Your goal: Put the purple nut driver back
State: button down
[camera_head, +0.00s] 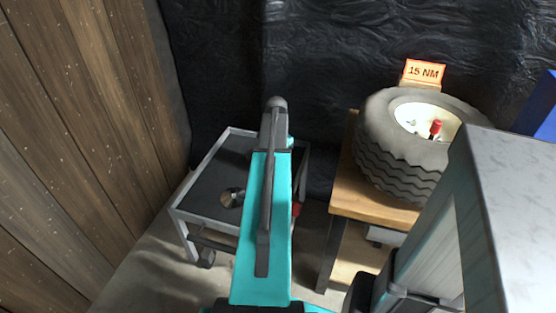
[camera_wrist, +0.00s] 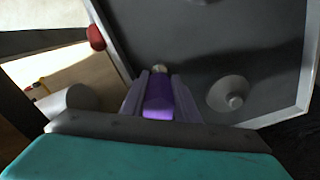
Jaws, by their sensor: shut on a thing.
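In the wrist view, the purple nut driver (camera_wrist: 158,104) is between the two fingers of my gripper (camera_wrist: 159,84), which is shut on it. Its pale metallic tip shows just beyond the fingers, over the dark tray of the grey cart (camera_wrist: 296,104). I cannot tell whether the tip touches the tray. In the head view, my teal arm reaches over the cart (camera_head: 222,160) and hides both the nut driver and the gripper's fingers. No holder for the driver can be made out.
A wooden bench (camera_head: 346,195) on the right bears a tire (camera_head: 385,135) and an orange "15 NM" sign (camera_head: 424,72). A wooden wall stands left.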

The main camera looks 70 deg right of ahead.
jog(key=c, duration=1.4)
grip_release()
jog(key=shift+f, duration=0.1)
jog(key=shift+o, duration=0.2)
jog(key=shift+r, duration=6.15)
